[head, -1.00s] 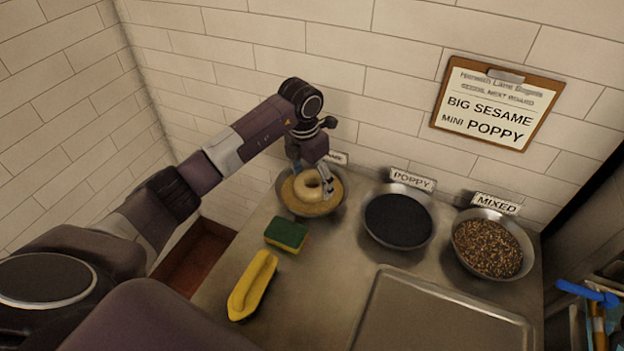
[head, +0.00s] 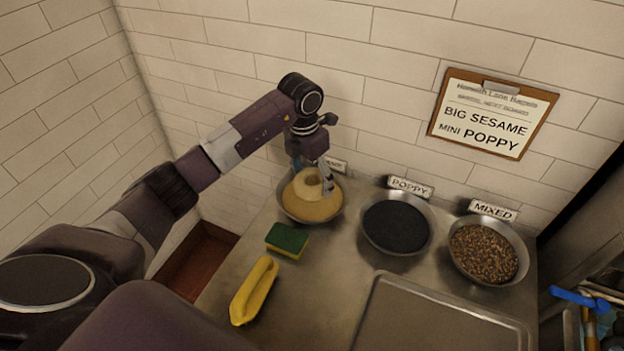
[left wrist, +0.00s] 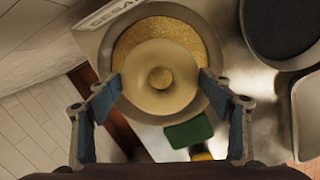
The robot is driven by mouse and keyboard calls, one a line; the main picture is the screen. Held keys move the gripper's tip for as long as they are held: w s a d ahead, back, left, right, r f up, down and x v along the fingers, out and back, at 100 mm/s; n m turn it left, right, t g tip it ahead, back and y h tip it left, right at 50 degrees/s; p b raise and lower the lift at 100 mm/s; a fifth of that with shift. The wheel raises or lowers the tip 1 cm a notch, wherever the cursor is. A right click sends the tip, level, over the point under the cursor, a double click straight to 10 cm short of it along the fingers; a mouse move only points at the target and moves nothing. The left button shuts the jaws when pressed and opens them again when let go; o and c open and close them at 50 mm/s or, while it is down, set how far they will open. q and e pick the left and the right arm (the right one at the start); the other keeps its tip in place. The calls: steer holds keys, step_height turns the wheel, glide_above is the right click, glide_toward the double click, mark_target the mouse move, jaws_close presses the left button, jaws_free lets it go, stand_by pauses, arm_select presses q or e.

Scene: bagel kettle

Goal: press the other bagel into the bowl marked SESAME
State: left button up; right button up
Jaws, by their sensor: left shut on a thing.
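The pale bagel (head: 309,178) is over the metal bowl of tan sesame seeds (head: 311,206), whose sign is mostly hidden behind my arm in the head view. In the left wrist view the sign beside the bowl (left wrist: 207,30) reads SESA, cut off. My left gripper (head: 312,186) points down and is shut on the bagel, with one blue-padded finger on each side of it (left wrist: 160,72). The bagel hides part of the seeds; I cannot tell whether it touches them.
A bowl of dark seeds marked POPPY (head: 396,226) and a bowl marked MIXED (head: 487,252) stand to the right. A green and yellow sponge (head: 287,240), a yellow object (head: 254,290) and a metal tray (head: 440,318) lie in front. A clipboard (head: 490,113) hangs on the wall.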

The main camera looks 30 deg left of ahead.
arm_select(q)
step_height(320, 180, up, 6)
steer(key=p, duration=0.3)
steer(key=shift+r+p, duration=0.25)
steer(key=shift+p, duration=0.05)
stand_by(0.4)
